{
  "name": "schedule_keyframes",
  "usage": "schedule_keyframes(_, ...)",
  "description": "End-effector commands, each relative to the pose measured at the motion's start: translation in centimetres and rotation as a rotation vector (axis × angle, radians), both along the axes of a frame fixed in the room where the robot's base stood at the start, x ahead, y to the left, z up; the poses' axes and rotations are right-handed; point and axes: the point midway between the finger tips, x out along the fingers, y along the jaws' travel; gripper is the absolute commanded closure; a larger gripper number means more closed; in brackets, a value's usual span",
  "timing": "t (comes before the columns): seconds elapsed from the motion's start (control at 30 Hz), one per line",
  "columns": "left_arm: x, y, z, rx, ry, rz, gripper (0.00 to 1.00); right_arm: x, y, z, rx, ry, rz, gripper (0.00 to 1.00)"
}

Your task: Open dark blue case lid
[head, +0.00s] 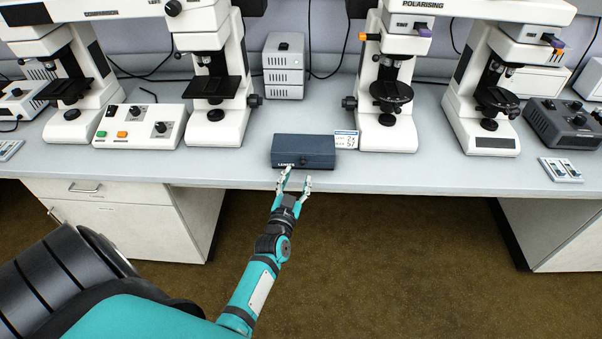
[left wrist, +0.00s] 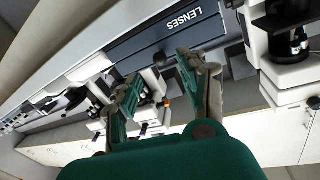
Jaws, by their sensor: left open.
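The dark blue case (head: 303,150) sits near the front edge of the bench, with its lid shut and a small dark knob or latch on its front. It also shows in the left wrist view (left wrist: 170,35), where its front reads "LENSES". My left gripper (head: 293,178) is open and empty, just in front of the case at the bench edge. Its two fingers also show in the left wrist view (left wrist: 155,80), pointing towards the case front. I cannot tell whether a fingertip touches the case. My right gripper is not in view.
White microscopes (head: 216,85) and (head: 386,100) stand behind on both sides. A control box (head: 141,127) is to the left, and a grey vented box (head: 284,66) is behind.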

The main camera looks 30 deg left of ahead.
Motion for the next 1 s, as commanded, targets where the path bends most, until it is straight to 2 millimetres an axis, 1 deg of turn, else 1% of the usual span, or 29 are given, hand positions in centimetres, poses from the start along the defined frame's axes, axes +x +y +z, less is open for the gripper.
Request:
schedule_keyframes(0.03, 1.1, 0.4, -0.4, -0.001, -0.004, 0.000, 0.57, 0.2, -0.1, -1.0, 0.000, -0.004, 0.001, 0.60)
schedule_keyframes(0.1, 2.3, 0.8, -0.3, 0.001, -0.002, 0.000, 0.57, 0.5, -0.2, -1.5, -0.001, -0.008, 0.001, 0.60)
schedule_keyframes(0.3, 4.4, 1.6, -0.2, 0.000, 0.000, 0.000, 0.57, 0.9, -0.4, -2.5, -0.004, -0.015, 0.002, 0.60)
schedule_keyframes(0.43, 5.0, 1.8, -0.1, 0.000, 0.001, -0.001, 0.57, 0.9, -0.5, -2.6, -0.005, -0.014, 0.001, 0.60)
schedule_keyframes(0.67, 5.0, 1.8, -0.1, 0.000, 0.002, -0.001, 0.57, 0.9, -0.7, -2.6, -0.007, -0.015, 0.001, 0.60)
schedule_keyframes(0.7, 5.0, 1.8, -0.1, 0.000, 0.002, -0.001, 0.58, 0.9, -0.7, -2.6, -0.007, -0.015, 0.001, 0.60)
schedule_keyframes(1.0, 5.0, 1.8, -0.1, 0.000, 0.001, -0.001, 0.97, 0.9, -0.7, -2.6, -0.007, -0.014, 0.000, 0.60)
